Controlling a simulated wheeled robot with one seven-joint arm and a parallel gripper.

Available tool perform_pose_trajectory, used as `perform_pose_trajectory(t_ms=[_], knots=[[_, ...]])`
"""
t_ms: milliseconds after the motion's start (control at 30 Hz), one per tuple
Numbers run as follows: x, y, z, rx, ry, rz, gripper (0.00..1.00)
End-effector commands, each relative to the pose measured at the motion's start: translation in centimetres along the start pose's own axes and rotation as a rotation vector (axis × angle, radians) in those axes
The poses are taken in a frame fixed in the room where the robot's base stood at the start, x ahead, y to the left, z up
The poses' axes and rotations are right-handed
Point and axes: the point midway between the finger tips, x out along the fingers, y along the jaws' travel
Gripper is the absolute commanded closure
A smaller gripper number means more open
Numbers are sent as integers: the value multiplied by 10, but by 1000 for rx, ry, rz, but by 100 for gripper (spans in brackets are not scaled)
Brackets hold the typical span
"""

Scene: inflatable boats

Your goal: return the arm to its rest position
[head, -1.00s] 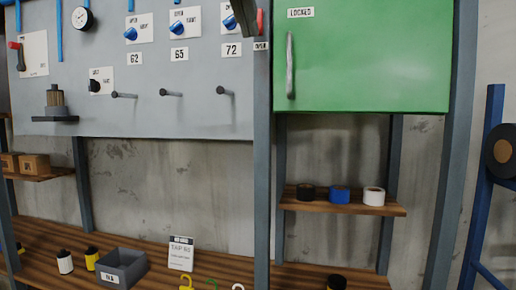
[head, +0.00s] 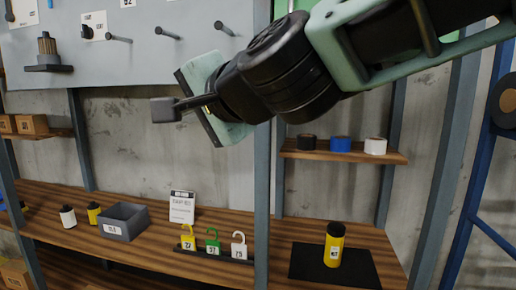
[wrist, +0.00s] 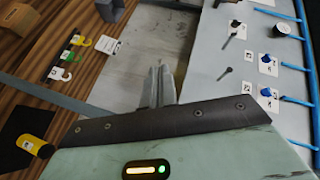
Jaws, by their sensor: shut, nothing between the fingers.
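My arm reaches in from the upper right of the head view, in front of the shelving and the panel.
The grey panel (head: 120,62) with pegs and switches is close to the left. A wooden workbench (head: 150,248) carries a grey bin (head: 123,222), several padlocks, a sign (head: 182,206) and a yellow-black canister (head: 334,245) on a black mat (head: 305,263). Tape rolls stand on a shelf (head: 340,155).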

Motion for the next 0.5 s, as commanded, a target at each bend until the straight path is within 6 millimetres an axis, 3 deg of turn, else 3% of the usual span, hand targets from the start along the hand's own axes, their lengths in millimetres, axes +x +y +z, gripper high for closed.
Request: perform_pose_trajectory(t_ms=[33, 267, 400, 500], knots=[[-4, 36, 17, -94, -71, 60, 100], [-53, 184, 80, -482, -432, 327, 100], [-104, 269, 103, -670, -660, 487, 100], [-144, 320, 111, -775, -815, 590, 100]])
